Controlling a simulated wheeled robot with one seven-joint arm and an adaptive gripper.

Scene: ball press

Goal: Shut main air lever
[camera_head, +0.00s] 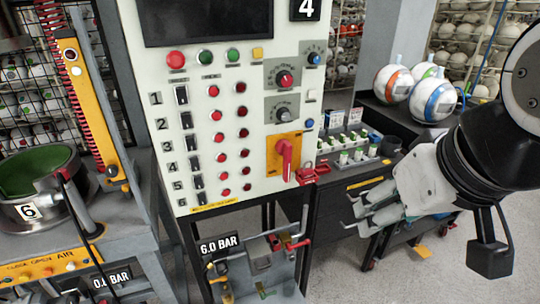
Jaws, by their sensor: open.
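My gripper (352,213) reaches in from the right with its thin fingers spread and nothing between them. A red-handled lever (298,244) sits on the piping below the control cabinet, beside a 6.0 BAR display (219,246). It lies left of and lower than my gripper, clearly apart from it. A larger red handle (285,160) points down on a yellow plate on the cabinet front. I cannot read a label naming either as the main air lever.
The control cabinet (180,205) carries several buttons and switches. A red padlock-like part (306,176) hangs at its lower right. A dark bench (345,188) with small parts stands behind my gripper. At left is a press with a round pot (48,212) and a 0.0 BAR display (111,279).

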